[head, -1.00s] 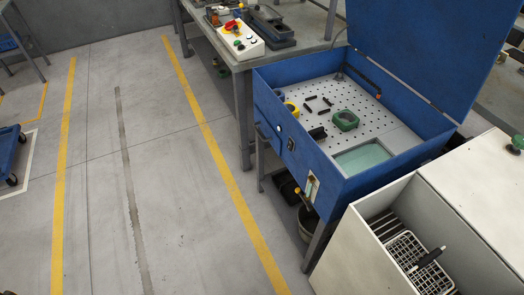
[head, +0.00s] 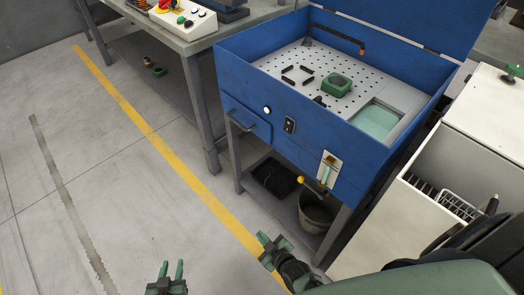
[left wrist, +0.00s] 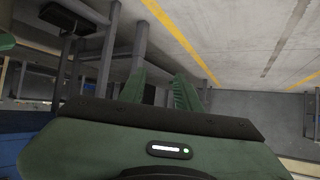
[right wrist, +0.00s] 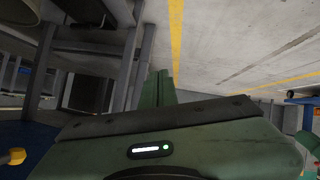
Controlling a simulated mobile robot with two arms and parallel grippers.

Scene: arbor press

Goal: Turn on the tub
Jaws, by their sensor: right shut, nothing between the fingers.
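The blue tub (head: 330,140) stands on grey legs with its lid raised. Its front panel carries a round white button or light (head: 267,110), a small black switch plate (head: 290,125) and a bar handle (head: 246,122). My left gripper (head: 171,266) is open and empty, low in front of the tub. Its spread fingers show in the left wrist view (left wrist: 160,90). My right gripper (head: 264,246) is shut and empty, in front of the tub and below its panel; its closed fingers show in the right wrist view (right wrist: 158,88).
A grey bucket (head: 316,214) and a dark item (head: 275,178) stand on the shelf under the tub. A green block (head: 337,84) lies on the perforated tray inside. A workbench (head: 180,40) is at the back left, a white cabinet (head: 375,222) at the right. The floor at left is clear.

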